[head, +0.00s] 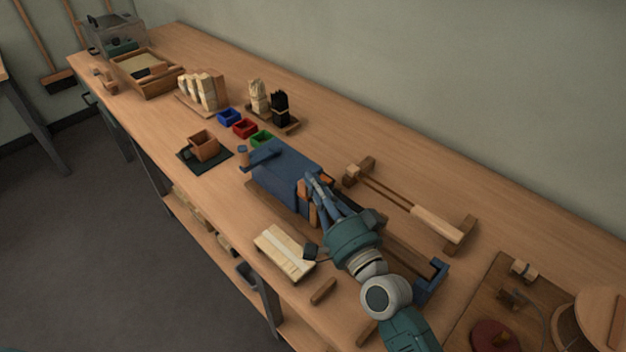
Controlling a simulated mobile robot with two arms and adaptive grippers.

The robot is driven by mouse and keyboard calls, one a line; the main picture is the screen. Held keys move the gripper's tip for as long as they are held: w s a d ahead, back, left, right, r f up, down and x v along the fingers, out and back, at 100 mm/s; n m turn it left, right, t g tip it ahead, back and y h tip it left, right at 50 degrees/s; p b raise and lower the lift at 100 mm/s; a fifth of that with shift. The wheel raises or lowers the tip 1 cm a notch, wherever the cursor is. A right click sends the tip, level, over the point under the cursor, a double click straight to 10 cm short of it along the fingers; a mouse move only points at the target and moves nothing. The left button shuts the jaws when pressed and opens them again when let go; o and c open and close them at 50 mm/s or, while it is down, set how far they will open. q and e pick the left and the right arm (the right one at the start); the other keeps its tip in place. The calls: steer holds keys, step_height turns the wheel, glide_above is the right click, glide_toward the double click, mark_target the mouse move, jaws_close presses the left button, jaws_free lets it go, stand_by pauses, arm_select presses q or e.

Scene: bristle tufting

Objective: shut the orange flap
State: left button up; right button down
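A dark blue machine (283,170) stands on the workbench near the middle of the head view. At its right end is the orange flap (303,208), partly hidden behind my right gripper. Its exact angle is hard to tell. My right gripper (317,186) comes in from the lower right, with its fingers right at the flap end of the machine. I cannot tell whether the fingers touch the flap or how far apart they are. My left gripper is not in view.
A pale slatted block (285,252) lies in front of the machine. A wooden clamp-like tool (437,225) lies behind my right arm. Blue, red (244,128) and green bins stand to the left. A brown box (203,146) sits on a dark mat.

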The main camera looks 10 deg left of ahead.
steer(key=v, duration=1.1)
steer(key=shift+s, duration=0.25)
steer(key=shift+d, duration=0.1)
